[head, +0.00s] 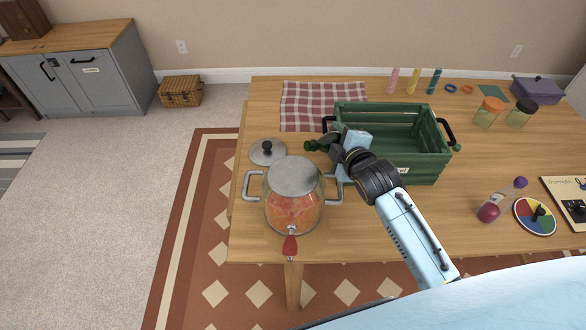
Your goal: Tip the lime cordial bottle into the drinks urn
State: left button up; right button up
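The drinks urn (293,208) stands near the table's left front edge, with reddish drink, two side handles and a red tap. Its top shows as a grey round surface; I cannot tell whether that is open. Its lid (267,151) with a dark knob lies on the table behind it to the left. My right gripper (340,150) is behind and right of the urn, by the crate's left end. A dark green bottle (314,145), apparently the lime cordial, sticks out leftward from the gripper, roughly level. The gripper hides most of it and seems closed around it. My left gripper is not in view.
A green crate (420,167) stands right beside the gripper. A checked cloth (310,98) lies behind. Candles, jars (488,112), a purple box (538,90), a colour wheel (535,216) and a beetroot-coloured item (488,212) are on the right. Bare tabletop lies right of the urn.

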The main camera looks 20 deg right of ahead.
aim_at(329, 137)
jog(key=a+r+m+y+p, duration=0.1)
jog(key=p, duration=0.2)
jog(key=a+m+y+p, duration=0.1)
jog(key=m+p, duration=0.1)
jog(key=p, duration=0.1)
jog(key=shift+s+r+g, duration=0.2)
jog(key=shift+r+g, duration=0.15)
jog(key=shift+g, duration=0.05)
jog(key=shift+a+r+m+y+p, duration=0.15)
jog(key=shift+m+y+p, duration=0.2)
jog(key=shift+p, duration=0.2)
jog(key=shift+f+m+y+b, duration=0.45)
jog(key=shift+f, duration=0.3)
jog(key=shift+r+m+g+y, duration=0.3)
jog(key=shift+m+y, duration=0.2)
jog(key=shift+m, duration=0.1)
jog(key=m+y+b, duration=0.1)
jog(key=b, duration=0.1)
jog(key=shift+f+b, duration=0.3)
jog(key=shift+f, duration=0.1)
jog(key=shift+r+m+y+b, duration=0.5)
jog(key=shift+r+m+b, duration=0.2)
jog(key=shift+m, duration=0.1)
jog(key=shift+r, duration=0.1)
notch_tip(329, 137, up, 6)
jog(key=p, duration=0.6)
jog(key=shift+r, duration=0.15)
